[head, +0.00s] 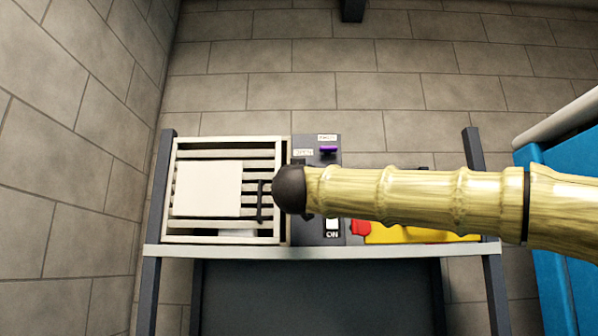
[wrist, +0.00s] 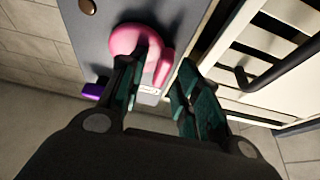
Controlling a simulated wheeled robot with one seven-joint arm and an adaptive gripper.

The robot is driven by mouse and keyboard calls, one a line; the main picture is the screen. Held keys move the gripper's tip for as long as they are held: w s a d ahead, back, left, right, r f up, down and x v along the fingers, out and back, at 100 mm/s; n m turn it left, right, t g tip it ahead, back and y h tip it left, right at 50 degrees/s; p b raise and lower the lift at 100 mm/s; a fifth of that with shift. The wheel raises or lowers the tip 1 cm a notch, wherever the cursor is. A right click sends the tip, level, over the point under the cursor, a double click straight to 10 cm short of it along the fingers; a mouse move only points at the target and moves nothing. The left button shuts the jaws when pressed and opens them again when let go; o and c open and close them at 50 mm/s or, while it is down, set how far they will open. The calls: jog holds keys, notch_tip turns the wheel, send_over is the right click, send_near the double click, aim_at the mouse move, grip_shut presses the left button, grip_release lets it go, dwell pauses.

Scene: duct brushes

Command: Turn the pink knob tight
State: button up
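The pink knob (wrist: 135,42) sits on the grey panel (wrist: 88,42) in the wrist view, with a lobe pointing toward the cream frame. My gripper (wrist: 160,88) is open, with dark green-padded fingers spread apart. The left finger overlaps the knob in the picture; the right finger is to the right of it, near the panel's edge. I cannot tell whether either finger touches the knob. In the head view my arm's dark end covers the knob and the fingers.
A cream slatted frame (head: 225,141) with a dark handle (wrist: 240,77) adjoins the panel. A purple lever (head: 328,150) and an ON switch (head: 332,225) are on the panel. Yellow and red items (head: 415,235) lie at right, and a blue cabinet (head: 560,210) stands further right.

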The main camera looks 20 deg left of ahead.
jog(key=shift+w+r, duration=0.1)
jog(key=shift+w, duration=0.1)
grip_shut()
